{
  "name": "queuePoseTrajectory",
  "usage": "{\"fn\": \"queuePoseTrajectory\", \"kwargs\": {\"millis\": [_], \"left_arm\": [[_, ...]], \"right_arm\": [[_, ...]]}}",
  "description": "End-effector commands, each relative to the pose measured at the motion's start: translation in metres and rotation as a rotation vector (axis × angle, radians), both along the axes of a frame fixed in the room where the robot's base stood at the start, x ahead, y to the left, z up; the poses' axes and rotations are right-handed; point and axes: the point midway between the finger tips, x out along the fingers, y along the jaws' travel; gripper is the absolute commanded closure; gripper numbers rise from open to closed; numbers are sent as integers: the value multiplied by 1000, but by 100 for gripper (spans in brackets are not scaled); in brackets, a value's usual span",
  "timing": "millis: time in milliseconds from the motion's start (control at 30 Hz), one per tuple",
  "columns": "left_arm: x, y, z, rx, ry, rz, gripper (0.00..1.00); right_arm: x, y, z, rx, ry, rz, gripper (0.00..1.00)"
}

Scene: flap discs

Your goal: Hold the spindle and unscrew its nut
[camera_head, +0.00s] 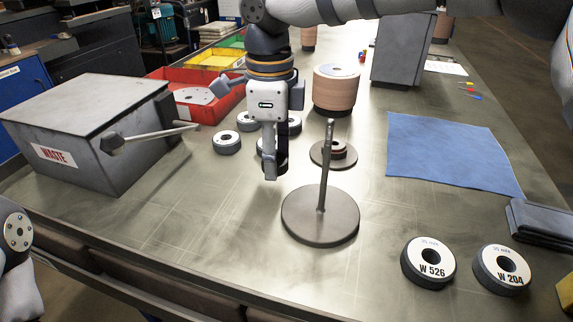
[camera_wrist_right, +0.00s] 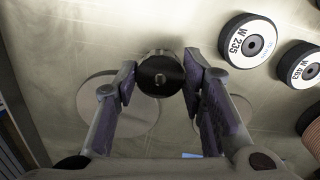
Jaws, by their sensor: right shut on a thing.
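The spindle (camera_head: 323,170) is a bare-topped upright grey rod on a round metal base plate (camera_head: 310,225), mid-table in the head view. My right gripper (camera_head: 277,172) is to the left of the rod, apart from it, fingers pointing down. In the right wrist view my right gripper (camera_wrist_right: 160,78) is shut on a dark round piece (camera_wrist_right: 160,88) with a small grey centre; it looks like the nut. Fingers partly hide this piece in the head view. My left gripper is out of view; only part of my left arm shows at the lower left.
Labelled discs (camera_head: 428,262) lie front right, others (camera_head: 227,143) behind the gripper. A waste box (camera_head: 95,140) and red bin (camera_head: 205,105) stand left, a tan disc stack (camera_head: 335,88) behind. A blue cloth (camera_head: 450,155) lies right.

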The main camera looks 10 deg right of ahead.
Motion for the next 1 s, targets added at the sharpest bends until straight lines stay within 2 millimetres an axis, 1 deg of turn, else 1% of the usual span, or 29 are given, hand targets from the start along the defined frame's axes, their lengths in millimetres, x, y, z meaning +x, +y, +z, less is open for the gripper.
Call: {"fn": "queuePoseTrajectory", "kwargs": {"millis": [33, 100, 200, 533, 567, 600, 633, 667, 900, 967, 1000], "left_arm": [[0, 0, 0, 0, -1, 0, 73], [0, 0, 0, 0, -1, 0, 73], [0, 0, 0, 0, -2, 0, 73], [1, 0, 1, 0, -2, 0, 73], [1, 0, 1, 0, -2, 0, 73], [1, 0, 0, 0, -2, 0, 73], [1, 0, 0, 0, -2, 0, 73], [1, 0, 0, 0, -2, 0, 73], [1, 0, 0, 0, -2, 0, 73], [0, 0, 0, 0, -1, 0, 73], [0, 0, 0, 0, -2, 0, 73]], "right_arm": [[-1, 0, -12, -1, 5, 1, 96], [-1, 0, -25, -2, 3, 0, 96], [0, 0, -35, -1, 1, 0, 96], [0, 0, -38, 0, 0, 1, 96], [0, 0, -39, 0, 0, 1, 61], [0, 0, -38, 0, 0, 1, 52], [0, 0, -38, 0, 0, 1, 45], [0, 0, -38, 0, 0, 1, 43], [0, 0, -38, 0, 0, 1, 43], [0, 0, -36, 0, -1, 0, 43], [0, 0, -31, 1, -1, 0, 43]]}}
